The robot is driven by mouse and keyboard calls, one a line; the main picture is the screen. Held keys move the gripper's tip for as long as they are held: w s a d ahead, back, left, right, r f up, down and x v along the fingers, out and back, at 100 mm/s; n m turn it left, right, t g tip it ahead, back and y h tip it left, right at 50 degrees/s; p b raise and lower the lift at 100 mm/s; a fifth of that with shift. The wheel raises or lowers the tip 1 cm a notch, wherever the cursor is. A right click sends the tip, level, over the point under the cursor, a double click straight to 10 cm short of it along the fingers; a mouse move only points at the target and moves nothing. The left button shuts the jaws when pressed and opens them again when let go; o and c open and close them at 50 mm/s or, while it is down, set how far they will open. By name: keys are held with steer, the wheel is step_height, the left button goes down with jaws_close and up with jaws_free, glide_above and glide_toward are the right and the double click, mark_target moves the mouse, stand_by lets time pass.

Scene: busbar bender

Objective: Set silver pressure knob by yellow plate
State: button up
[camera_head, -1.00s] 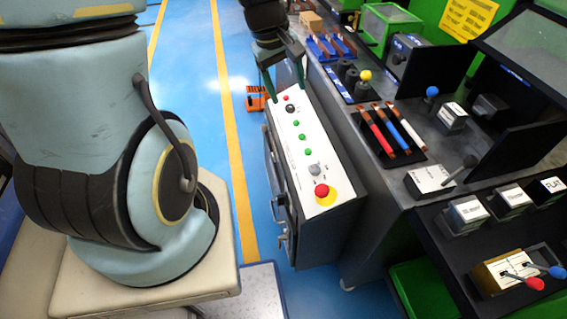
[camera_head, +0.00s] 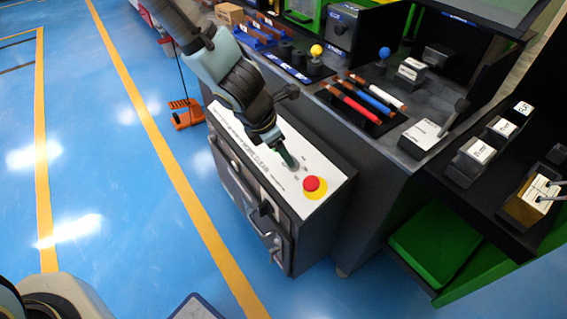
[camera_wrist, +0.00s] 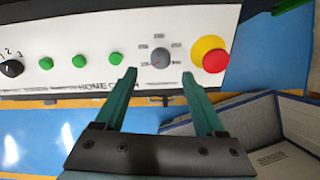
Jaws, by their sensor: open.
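The silver pressure knob (camera_wrist: 160,58) is a small round grey dial with printed labels around it on the white control panel (camera_wrist: 100,25). Beside it is the yellow plate (camera_wrist: 201,46), a round disc under a red mushroom button (camera_wrist: 215,61). The plate also shows in the head view (camera_head: 322,193) at the near end of the panel. My gripper (camera_wrist: 159,75) is open and empty. In the wrist view its fingertips stand just below the knob, one to each side. In the head view my gripper (camera_head: 288,158) reaches down to the panel and partly covers the knob. Contact is unclear.
Several green buttons (camera_wrist: 80,60) and a black selector (camera_wrist: 11,68) line the panel. A workbench with red, blue and white-tipped bars (camera_head: 372,98) and a lever box (camera_head: 425,136) stands to the right. An orange pedal (camera_head: 186,113) lies on the open blue floor to the left.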

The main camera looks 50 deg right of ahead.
steer(key=x, duration=0.6)
steer(key=shift+s+d+f, duration=0.1)
steer(key=shift+d+f, duration=0.1)
steer(key=shift+f, duration=0.1)
steer(key=shift+c, duration=0.4)
jaws_close()
